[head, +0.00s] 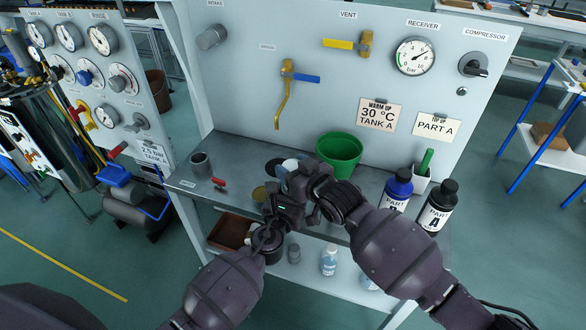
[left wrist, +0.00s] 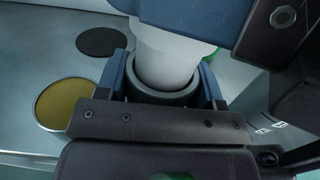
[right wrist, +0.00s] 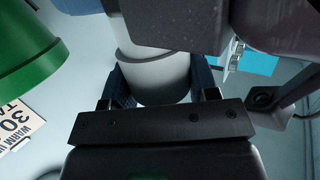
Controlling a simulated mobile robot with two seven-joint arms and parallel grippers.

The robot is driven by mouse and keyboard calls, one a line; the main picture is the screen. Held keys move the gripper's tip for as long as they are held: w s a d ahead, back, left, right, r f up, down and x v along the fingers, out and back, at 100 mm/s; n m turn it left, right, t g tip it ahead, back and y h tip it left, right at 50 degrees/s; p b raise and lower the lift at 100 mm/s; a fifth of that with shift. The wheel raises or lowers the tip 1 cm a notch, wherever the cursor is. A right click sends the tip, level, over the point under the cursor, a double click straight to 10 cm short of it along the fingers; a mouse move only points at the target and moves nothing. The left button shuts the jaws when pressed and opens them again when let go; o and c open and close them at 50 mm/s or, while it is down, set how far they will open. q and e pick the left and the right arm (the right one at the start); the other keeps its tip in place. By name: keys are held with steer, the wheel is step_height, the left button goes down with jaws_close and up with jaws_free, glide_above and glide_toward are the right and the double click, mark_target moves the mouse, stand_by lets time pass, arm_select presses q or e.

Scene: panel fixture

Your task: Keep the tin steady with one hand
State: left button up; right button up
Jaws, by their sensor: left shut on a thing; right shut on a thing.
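The tin shows as a pale cylinder in a dark ring-like part, in the left wrist view (left wrist: 165,65). My left gripper (left wrist: 164,90) is shut around the dark ring, one blue finger on each side. In the right wrist view my right gripper (right wrist: 155,88) is shut on the pale, stepped cylinder (right wrist: 152,72). In the head view both grippers meet above the bench and hide most of the tin. Only a small white part (head: 291,165) shows there. Where the two grips meet is hidden.
A grey bench (head: 235,150) carries a green bucket (head: 340,152), a dark cup (head: 201,164), a red-handled item (head: 219,183), and a gold disc (left wrist: 65,103) and dark disc (left wrist: 101,41). PART B (head: 398,188) and PART A (head: 437,207) bottles stand right. The panel rises behind.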

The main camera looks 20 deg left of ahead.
mark_target(293, 167)
steer(key=shift+r, duration=1.15)
stand_by(0.5)
steer(key=shift+r, duration=2.4)
step_height(293, 167, up, 8)
steer(key=shift+f, duration=0.25)
arm_select(q)
steer(key=o, duration=1.1)
steer(key=shift+c, duration=0.2)
